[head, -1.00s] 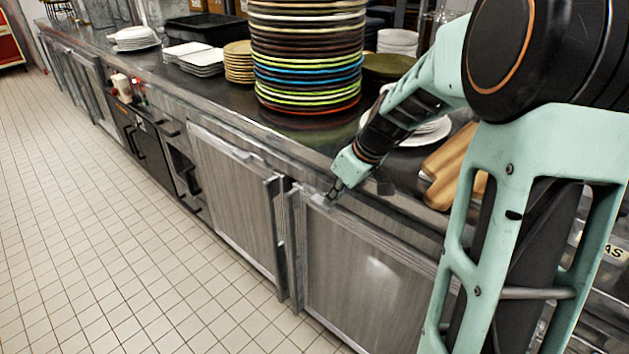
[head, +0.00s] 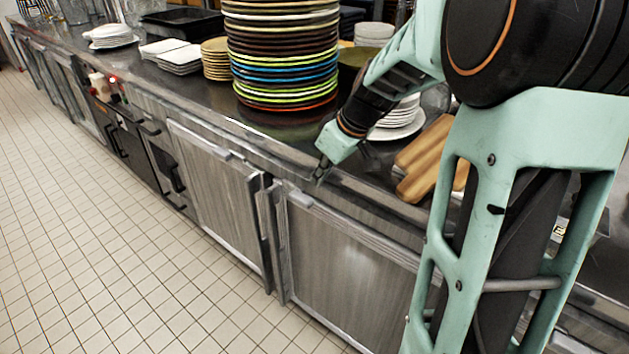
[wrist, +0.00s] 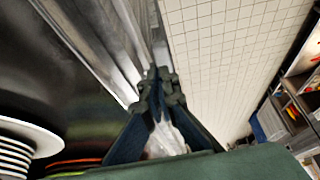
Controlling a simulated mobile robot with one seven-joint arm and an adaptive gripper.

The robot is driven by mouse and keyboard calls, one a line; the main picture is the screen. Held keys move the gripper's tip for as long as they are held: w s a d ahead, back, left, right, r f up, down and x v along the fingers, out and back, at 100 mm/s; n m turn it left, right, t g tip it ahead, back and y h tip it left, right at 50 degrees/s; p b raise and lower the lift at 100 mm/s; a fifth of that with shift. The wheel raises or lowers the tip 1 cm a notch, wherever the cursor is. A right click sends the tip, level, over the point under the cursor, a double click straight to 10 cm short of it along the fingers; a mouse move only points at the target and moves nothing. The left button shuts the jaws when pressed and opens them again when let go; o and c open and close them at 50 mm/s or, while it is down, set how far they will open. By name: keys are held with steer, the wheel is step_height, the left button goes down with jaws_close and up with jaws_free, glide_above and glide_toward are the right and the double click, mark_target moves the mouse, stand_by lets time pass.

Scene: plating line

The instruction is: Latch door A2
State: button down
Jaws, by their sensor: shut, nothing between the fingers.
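Two grey cabinet doors sit side by side under the counter in the head view: a left door (head: 215,190) and a right door (head: 345,270). Upright handle bars stand close together where they meet. No label shows which is A2. Both look shut or nearly so; I cannot tell if either is latched. A small pale latch-like tab (head: 300,199) is at the right door's top left corner. My gripper (head: 320,173) is shut and empty at the counter's front edge, just above and right of that tab. In the wrist view its fingertips (wrist: 158,88) point along the metal edge.
A tall stack of coloured plates (head: 284,62), white plates (head: 398,122) and wooden boards (head: 425,158) stand on the counter (head: 190,95) behind my gripper. Black oven-like units (head: 125,135) are further left. The tiled floor (head: 100,230) in front is clear.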

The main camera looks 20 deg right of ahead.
steer(key=s+d+r, duration=0.2)
steer(key=s+r, duration=0.2)
steer(key=r, duration=0.1)
steer(key=shift+d, duration=0.3)
steer(key=shift+r, duration=0.1)
